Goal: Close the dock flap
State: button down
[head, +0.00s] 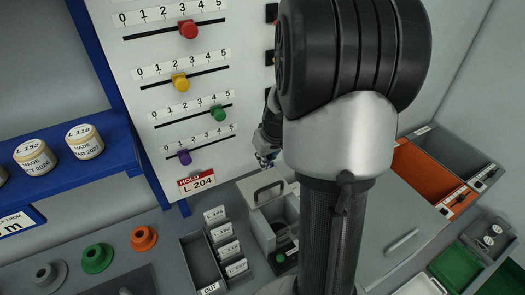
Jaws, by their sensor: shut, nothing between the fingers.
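A grey dock (259,232) stands on the counter near the middle of the head view. A light grey flap with an arched handle (268,188) is at its back. The flap looks raised, and a darker recess shows in front of it; its exact angle is hard to tell. My arm hides the dock's right side.
A panel with several coloured sliders (182,83) rises behind. A card tray marked OUT (197,262) stands close left of the dock. Orange (428,178) and grey bins lie right. Coloured rings (97,258) and a blue shelf (110,150) with jars are left.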

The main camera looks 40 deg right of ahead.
aim_at(264, 183)
jog(key=shift+x, duration=1.2)
jog(key=shift+s+a+f+b, duration=0.15)
jog(key=shift+s+a+b, duration=0.1)
jog(key=shift+s, duration=0.65)
jog(key=shift+s+a+f+b, duration=0.1)
jog(key=shift+s+a+b, duration=0.15)
jog(key=shift+s, duration=0.7)
jog(key=shift+s, duration=0.1)
